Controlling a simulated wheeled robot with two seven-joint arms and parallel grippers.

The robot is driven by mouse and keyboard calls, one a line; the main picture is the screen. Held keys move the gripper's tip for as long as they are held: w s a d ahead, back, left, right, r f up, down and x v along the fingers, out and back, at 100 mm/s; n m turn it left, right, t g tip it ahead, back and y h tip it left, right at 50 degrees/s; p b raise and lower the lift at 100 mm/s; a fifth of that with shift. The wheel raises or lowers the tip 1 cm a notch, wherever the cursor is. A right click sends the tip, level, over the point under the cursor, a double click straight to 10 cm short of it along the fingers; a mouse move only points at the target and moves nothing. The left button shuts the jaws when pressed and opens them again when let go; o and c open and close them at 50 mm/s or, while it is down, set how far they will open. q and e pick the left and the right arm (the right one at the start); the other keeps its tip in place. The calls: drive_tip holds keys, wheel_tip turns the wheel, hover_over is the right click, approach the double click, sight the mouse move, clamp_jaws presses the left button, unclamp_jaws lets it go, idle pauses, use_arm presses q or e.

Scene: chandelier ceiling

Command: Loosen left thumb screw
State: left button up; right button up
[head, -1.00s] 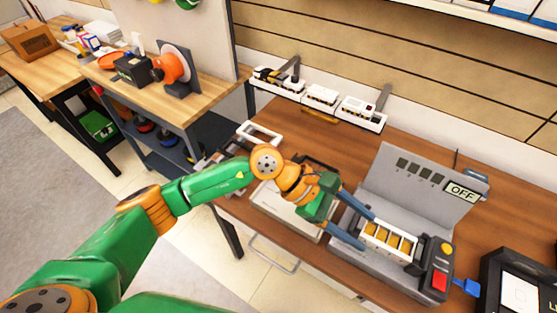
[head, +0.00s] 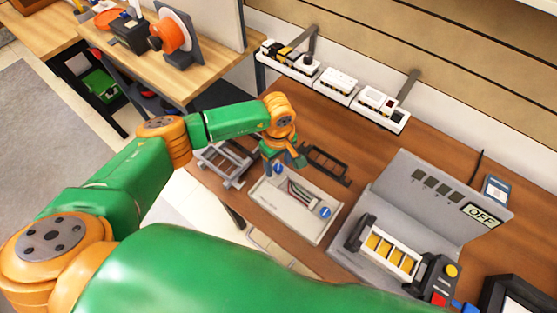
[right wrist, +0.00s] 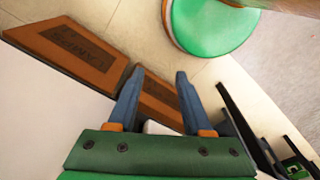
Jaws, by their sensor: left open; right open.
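A light grey tray (head: 262,206) with coloured wires inside lies on the brown table. The left thumb screw (head: 278,169) is a blue knob at its back left corner. A second blue thumb screw (head: 325,211) is at its right end. My left gripper (head: 290,162) is open and points down close over the left thumb screw. Whether its fingers touch the screw cannot be told, as the gripper partly hides that corner. My right gripper (right wrist: 157,102) is open in the right wrist view, with nothing clearly held between its fingers.
A grey test device (head: 420,200) with an "OFF" display stands right of the tray. A dark rack (head: 328,165) lies behind the tray and a grey frame (head: 228,162) lies to its left. White modules (head: 338,82) line the back edge. Brown panels (right wrist: 75,45) show in the right wrist view.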

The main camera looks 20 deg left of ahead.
use_arm(q)
drive_tip(key=shift+w, duration=0.1)
drive_tip(key=shift+c, duration=0.4)
drive_tip(key=shift+s+d+r, duration=0.1)
drive_tip(key=shift+s, duration=0.1)
clamp_jaws()
